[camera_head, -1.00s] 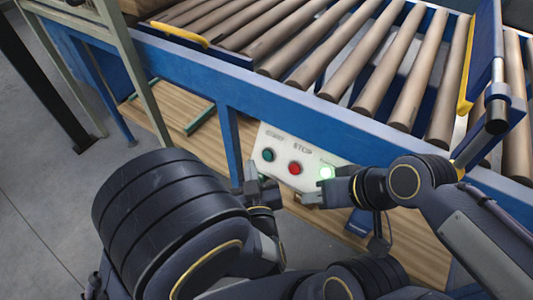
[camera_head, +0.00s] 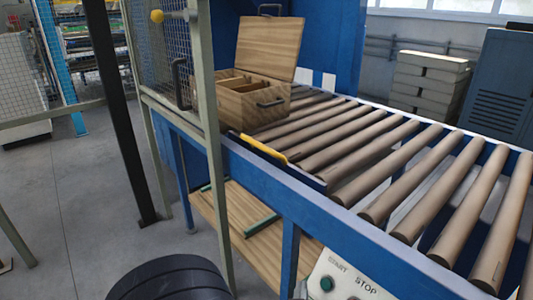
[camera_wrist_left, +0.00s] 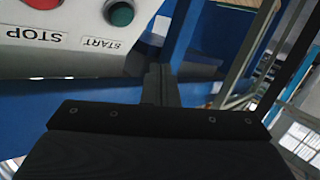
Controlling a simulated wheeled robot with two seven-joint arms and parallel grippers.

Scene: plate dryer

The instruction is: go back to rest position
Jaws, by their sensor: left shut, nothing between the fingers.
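My left gripper (camera_wrist_left: 160,82) shows in the left wrist view with its fingers closed together and nothing between them. It is just below and to the right of the green START button (camera_wrist_left: 120,14) in that picture, apart from it as far as I can tell. The white control panel (camera_head: 345,275) is at the bottom of the head view, with START and STOP labels. Part of the red STOP button (camera_wrist_left: 42,3) shows at the top of the wrist view. In the head view a dark arm link of mine is at the bottom left. My right gripper is out of view.
A roller conveyor (camera_head: 385,165) with a blue frame (camera_head: 270,190) runs across the right. An open wooden box (camera_head: 255,105) stands on its far end. A greenish post (camera_head: 205,120) and a black post (camera_head: 125,130) rise at left. Grey floor (camera_head: 90,210) is clear there.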

